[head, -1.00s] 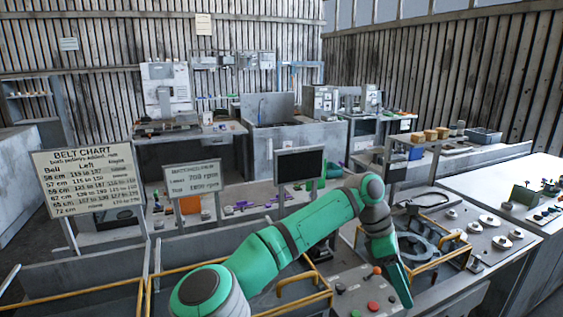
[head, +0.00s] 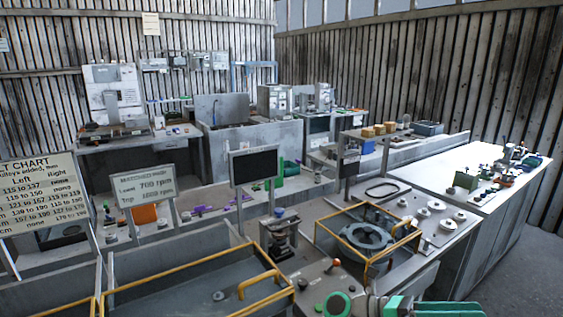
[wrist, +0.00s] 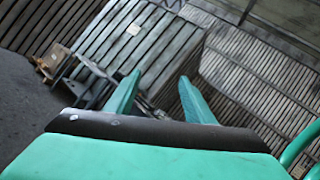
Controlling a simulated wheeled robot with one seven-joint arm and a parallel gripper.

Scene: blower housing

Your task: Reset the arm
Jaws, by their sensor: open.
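My gripper (wrist: 155,92) shows in the wrist view as two green fingers held apart with nothing between them. Beyond the fingers are a plank wall and dark floor, seen tilted. In the head view only a green part of my arm shows at the bottom edge, right of the middle; the fingers cannot be made out there.
A round grey housing (head: 366,236) sits inside a yellow-railed frame on the bench. A tray with yellow rails (head: 200,280) is at front left. A dark screen (head: 254,167), a belt chart (head: 45,195) and a speed sign (head: 147,185) stand up. Grey floor (head: 530,270) is open at right.

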